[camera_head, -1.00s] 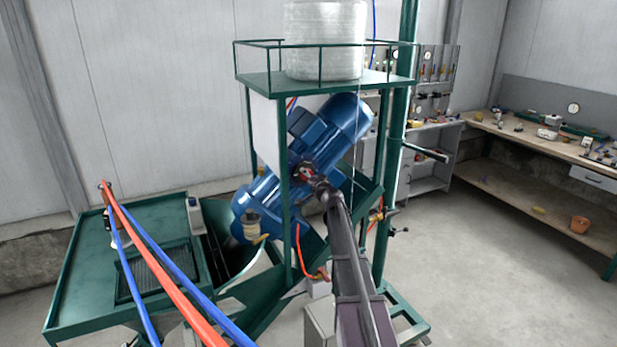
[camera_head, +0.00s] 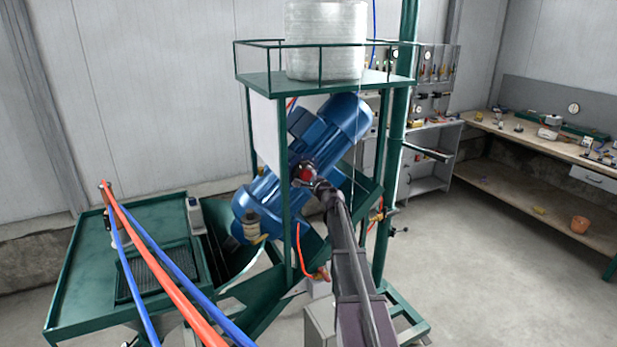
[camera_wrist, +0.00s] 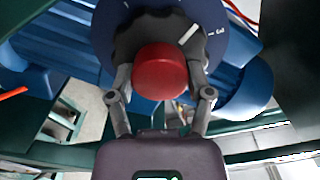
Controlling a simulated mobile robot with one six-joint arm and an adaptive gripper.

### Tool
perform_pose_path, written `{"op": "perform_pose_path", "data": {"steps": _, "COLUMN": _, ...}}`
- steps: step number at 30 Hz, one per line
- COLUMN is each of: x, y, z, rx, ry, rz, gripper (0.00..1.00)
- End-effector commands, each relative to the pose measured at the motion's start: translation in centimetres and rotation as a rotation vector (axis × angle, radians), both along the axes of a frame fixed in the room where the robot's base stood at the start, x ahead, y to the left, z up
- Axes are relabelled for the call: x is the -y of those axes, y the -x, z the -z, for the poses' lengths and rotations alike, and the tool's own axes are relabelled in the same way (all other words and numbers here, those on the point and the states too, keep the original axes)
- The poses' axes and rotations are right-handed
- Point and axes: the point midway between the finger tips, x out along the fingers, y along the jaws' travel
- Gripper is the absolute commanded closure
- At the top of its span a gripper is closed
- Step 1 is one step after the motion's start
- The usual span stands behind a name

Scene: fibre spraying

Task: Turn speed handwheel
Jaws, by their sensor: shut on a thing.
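The speed handwheel is a dark knob (camera_wrist: 128,40) with a round red cap (camera_wrist: 160,72), set on a blue dial with white marks in the wrist view. One white mark on the knob points to the upper right, near a number on the dial. My gripper (camera_wrist: 160,80) has a finger on each side of the knob and is shut on it. In the head view the red cap (camera_head: 306,174) shows at the end of my arm, against the blue motor (camera_head: 330,130). The fingers are too small to make out there.
The green frame (camera_head: 284,200) stands close around the motor, with a post left of the handwheel. A white fibre spool (camera_head: 325,40) sits on top. Red and blue hoses (camera_head: 160,265) cross at lower left. A workbench (camera_head: 540,140) stands at right, with clear floor before it.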

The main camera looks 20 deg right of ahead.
Motion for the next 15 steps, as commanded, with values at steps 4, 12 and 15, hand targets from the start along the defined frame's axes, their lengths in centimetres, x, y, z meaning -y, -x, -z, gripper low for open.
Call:
{"op": "perform_pose_path", "data": {"steps": 4, "x": -0.04, "y": -0.11, "z": -0.04, "rx": -0.004, "ry": -0.141, "rz": -0.002, "gripper": 0.81}}
{"op": "perform_pose_path", "data": {"steps": 12, "x": -0.04, "y": -0.12, "z": -0.05, "rx": -0.013, "ry": -0.376, "rz": -0.002, "gripper": 0.81}}
{"op": "perform_pose_path", "data": {"steps": 15, "x": -0.04, "y": -0.13, "z": -0.05, "rx": -0.014, "ry": -0.444, "rz": -0.002, "gripper": 0.81}}
